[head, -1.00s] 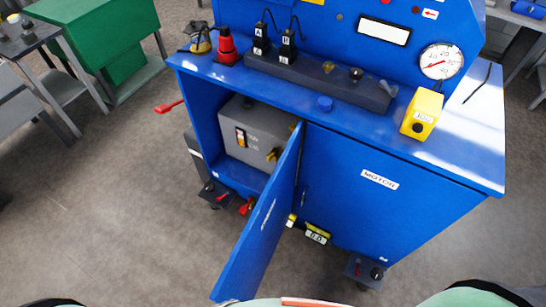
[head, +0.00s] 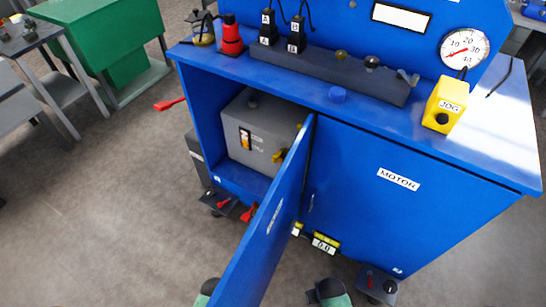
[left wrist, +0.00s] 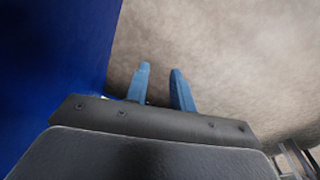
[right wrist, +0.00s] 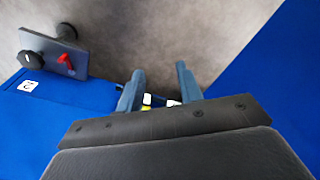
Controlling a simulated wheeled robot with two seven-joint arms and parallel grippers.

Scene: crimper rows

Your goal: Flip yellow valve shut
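The yellow valve handle (head: 280,156) is on the right side of a grey box (head: 262,130) inside the blue cabinet. The part-open door (head: 262,235) stands just right of it and its edge comes close to the handle. My right gripper (head: 318,291) is low in the head view, right of the door and well below the valve. In the right wrist view my right gripper (right wrist: 158,82) has its fingers apart with nothing between them. My left gripper (left wrist: 160,72) has its fingers apart and empty beside a blue panel; in the head view it is hidden.
A red lever (head: 168,104) sticks out from the cabinet's left side. A closed door marked MOTOR (head: 400,190) fills the right half. A yellow JOG box (head: 446,104) and a gauge (head: 465,47) stand above. A red-handled foot (right wrist: 66,60) shows in the right wrist view. Floor left is clear.

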